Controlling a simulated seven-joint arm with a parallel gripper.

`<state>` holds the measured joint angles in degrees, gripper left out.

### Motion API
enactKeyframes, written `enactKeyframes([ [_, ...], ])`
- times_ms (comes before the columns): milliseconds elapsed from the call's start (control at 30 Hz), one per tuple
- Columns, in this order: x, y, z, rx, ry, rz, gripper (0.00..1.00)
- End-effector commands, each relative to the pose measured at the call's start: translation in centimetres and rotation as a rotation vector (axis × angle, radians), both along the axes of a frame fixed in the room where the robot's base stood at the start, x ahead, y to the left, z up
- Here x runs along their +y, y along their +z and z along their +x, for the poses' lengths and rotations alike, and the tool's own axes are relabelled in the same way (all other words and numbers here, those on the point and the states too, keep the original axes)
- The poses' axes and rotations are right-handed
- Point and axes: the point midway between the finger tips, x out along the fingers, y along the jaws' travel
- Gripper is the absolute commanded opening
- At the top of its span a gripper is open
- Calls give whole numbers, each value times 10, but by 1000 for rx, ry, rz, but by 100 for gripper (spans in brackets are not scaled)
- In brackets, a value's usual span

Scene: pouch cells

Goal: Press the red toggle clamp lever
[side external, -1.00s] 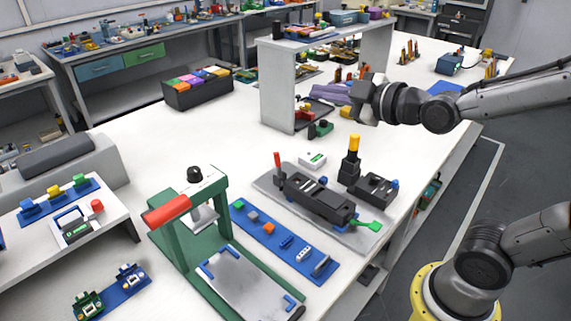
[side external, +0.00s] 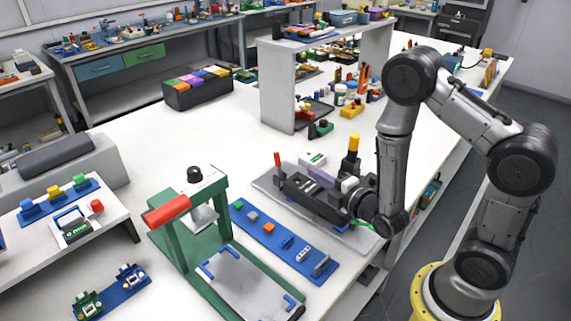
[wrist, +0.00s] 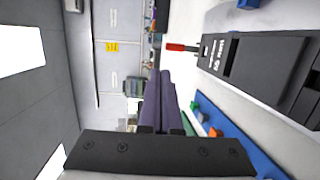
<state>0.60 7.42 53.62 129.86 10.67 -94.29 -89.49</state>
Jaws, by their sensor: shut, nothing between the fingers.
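The red toggle clamp lever (side external: 278,160) stands upright at the far left end of a long black fixture (side external: 300,191) on a grey plate. In the wrist view the red lever (wrist: 181,47) shows just right of and beyond my fingertips. My gripper (side external: 311,172) has purple fingers, shut with nothing between them, pointing left toward the lever along the fixture. The fingers (wrist: 161,75) are apart from the lever. My wrist hides the fixture's near right end and most of its green handle.
A yellow-topped black post (side external: 354,145) stands close behind my gripper. A blue strip (side external: 262,222) with small parts and a green press with a red handle (side external: 167,213) lie in front and left. A white shelf (side external: 279,90) stands behind. The table left of the lever is clear.

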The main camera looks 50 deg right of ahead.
Motion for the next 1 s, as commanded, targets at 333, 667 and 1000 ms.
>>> enactKeyframes([
  [333,0,-23,-8,61,-2,3,0],
  [667,-2,-24,1,61,-3,5,0],
  [1000,-15,-34,61,58,-3,4,0],
])
